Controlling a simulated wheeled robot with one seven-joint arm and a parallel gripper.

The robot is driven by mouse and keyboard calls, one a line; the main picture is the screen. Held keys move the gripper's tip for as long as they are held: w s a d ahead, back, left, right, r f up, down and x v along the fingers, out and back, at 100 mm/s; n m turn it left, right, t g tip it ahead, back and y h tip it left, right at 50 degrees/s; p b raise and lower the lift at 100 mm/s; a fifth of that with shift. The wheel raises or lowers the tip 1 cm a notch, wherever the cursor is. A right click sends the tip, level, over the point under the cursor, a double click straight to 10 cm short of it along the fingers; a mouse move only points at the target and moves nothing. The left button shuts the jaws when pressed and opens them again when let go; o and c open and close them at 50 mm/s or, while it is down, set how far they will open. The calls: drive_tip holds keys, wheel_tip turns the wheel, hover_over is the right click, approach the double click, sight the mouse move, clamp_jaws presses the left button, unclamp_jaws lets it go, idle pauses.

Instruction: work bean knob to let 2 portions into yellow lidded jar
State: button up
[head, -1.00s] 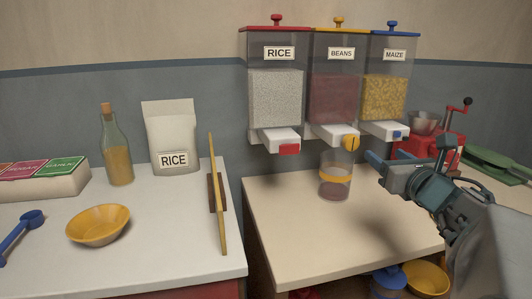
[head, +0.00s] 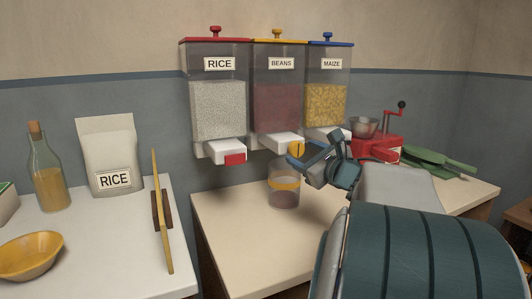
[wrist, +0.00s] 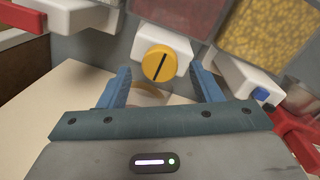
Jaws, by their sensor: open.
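The beans dispenser (head: 278,100) hangs on the wall between rice and maize, with a yellow lid and reddish-brown beans inside. Its round yellow knob (head: 297,149) is on the front of the white spout; in the wrist view the knob (wrist: 159,63) shows a dark slot running roughly up and down. A clear jar with a yellow band (head: 284,184) stands on the counter under the spout, with dark contents at the bottom. My gripper (head: 303,153) is open, its blue fingers at either side of the knob in the wrist view (wrist: 163,80), apparently not touching it.
The rice dispenser (head: 219,110) with a red knob hangs left, the maize dispenser (head: 327,103) right. The counter (head: 235,225) left of the jar is clear.

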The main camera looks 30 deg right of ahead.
drive_tip(key=shift+w, duration=1.1)
drive_tip(key=c, duration=1)
drive_tip(key=shift+f+m, duration=0.1)
drive_tip(key=shift+m, duration=0.2)
